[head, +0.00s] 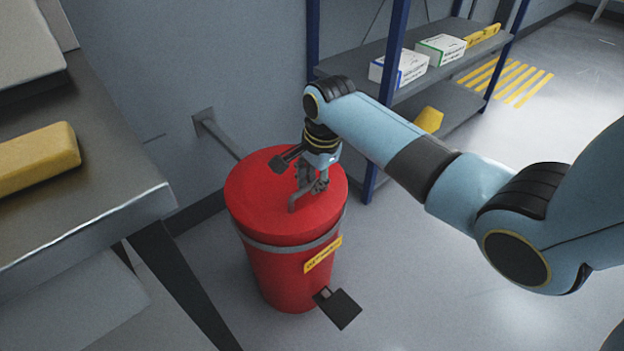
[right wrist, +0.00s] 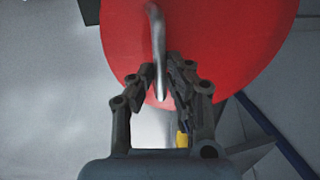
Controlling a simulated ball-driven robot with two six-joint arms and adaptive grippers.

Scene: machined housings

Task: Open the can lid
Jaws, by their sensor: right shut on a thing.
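The red can (head: 283,272) stands upright on the floor, with a grey band round it and a yellow label on its front. Its round red lid (head: 248,190) lies on top and looks closed; it also fills the upper part of the right wrist view (right wrist: 225,35). A thin grey handle (head: 292,206) stands on the lid. My right gripper (head: 308,183) is over the lid, shut on this handle, which shows between its fingers in the right wrist view (right wrist: 158,40). A black pedal (head: 338,308) sticks out at the can's foot. My left gripper is out of view.
A metal table (head: 95,175) with a yellow block (head: 38,160) is at the left. A shelf (head: 440,75) with blue posts and boxes (head: 400,67) stands behind the can to the right. The floor (head: 430,290) at the front right is clear.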

